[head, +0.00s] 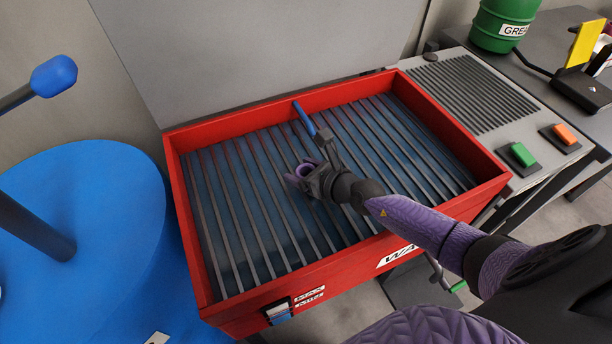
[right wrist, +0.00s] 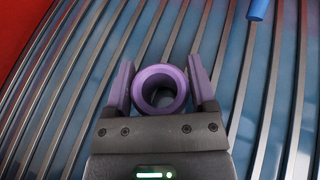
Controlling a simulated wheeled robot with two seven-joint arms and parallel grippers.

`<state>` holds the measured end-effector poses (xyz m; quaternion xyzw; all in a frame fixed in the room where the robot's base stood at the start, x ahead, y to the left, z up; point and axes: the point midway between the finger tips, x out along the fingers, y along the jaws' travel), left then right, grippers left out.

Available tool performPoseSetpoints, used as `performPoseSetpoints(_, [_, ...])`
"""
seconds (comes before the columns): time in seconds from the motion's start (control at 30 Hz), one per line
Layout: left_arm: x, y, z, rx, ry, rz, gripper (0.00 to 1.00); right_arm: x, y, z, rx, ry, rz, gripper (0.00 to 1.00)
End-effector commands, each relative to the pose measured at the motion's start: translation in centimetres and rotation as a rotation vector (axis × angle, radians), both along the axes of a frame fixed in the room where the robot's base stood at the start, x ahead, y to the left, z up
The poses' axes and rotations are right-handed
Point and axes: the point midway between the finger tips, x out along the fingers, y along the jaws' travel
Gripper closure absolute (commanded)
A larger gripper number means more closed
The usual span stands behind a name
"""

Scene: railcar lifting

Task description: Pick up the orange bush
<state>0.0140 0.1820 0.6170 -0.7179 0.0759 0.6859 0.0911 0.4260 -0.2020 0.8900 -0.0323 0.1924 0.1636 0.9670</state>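My right gripper (head: 305,172) reaches over the slatted grate of the red washer, its fingers pointing left. A short purple ring-shaped bush (right wrist: 160,90) sits between its two purple fingers (right wrist: 161,85), which appear to touch it on both sides. I look into its open bore in the right wrist view. It also shows small between the fingers in the head view (head: 304,170). I cannot tell whether it is clear of the grate. No orange bush shows in either view. My left gripper is out of view.
The red washer tub (head: 185,230) has raised walls around its grate, with an open grey lid (head: 250,50) behind.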

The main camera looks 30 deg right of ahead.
Motion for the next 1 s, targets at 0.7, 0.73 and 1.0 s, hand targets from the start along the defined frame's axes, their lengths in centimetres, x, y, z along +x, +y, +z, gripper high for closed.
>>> performPoseSetpoints(0.7, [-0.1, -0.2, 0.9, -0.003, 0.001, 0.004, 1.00, 0.0, 0.0, 1.1, 0.001, -0.003, -0.001, 1.00])
performPoseSetpoints(0.73, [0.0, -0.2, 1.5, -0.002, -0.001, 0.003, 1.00, 0.0, 0.0, 1.8, 0.000, -0.004, -0.001, 1.00])
performPoseSetpoints(1.0, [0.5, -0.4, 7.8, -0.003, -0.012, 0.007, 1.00, 0.0, 0.0, 8.9, 0.000, -0.004, -0.001, 1.00])
